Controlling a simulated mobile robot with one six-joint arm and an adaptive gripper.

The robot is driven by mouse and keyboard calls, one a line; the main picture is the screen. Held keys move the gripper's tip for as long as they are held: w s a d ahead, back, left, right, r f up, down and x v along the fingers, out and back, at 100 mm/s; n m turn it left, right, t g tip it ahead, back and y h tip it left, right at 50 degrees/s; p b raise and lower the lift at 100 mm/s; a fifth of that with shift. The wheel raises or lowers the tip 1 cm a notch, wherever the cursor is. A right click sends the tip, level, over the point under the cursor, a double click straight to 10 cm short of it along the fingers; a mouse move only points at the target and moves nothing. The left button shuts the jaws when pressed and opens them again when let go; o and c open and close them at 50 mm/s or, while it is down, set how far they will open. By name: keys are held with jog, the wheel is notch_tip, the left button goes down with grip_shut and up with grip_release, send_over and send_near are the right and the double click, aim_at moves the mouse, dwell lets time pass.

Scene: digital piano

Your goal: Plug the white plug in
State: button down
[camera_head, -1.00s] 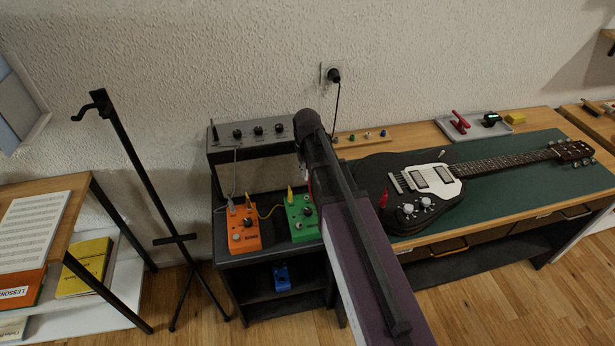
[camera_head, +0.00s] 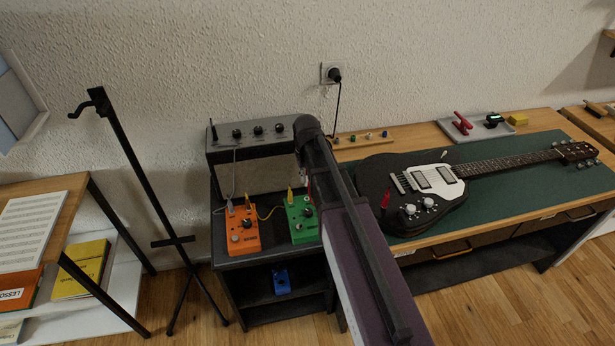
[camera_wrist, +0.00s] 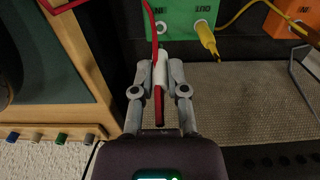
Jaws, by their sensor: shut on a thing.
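My gripper (camera_wrist: 160,88) is shut on a white plug (camera_wrist: 160,68) with a red tail end (camera_wrist: 158,106) in the wrist view. A red cable (camera_wrist: 149,22) runs from the upper left down to the plug. The plug points towards the green pedal (camera_wrist: 178,14), in line with its left round socket (camera_wrist: 161,27); I cannot tell whether it touches. The other socket of that pedal has a yellow plug (camera_wrist: 207,40) in it. In the head view my arm hides most of the gripper beside the green pedal (camera_head: 302,220).
An orange pedal (camera_head: 242,230) stands left of the green one, a grey amplifier (camera_head: 252,145) behind them. A blue pedal (camera_head: 282,280) sits below.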

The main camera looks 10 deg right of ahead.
aim_at(307, 185)
jog(key=shift+f+b, duration=1.4)
jog(key=shift+f, duration=0.25)
jog(key=shift+f+b, duration=1.45)
dwell(0.3)
jog(key=c, duration=0.6)
grip_release()
jog(key=shift+r, duration=0.2)
jog(key=shift+r+p, duration=2.35)
jog(key=shift+p, duration=0.25)
jog(key=shift+f, duration=0.15)
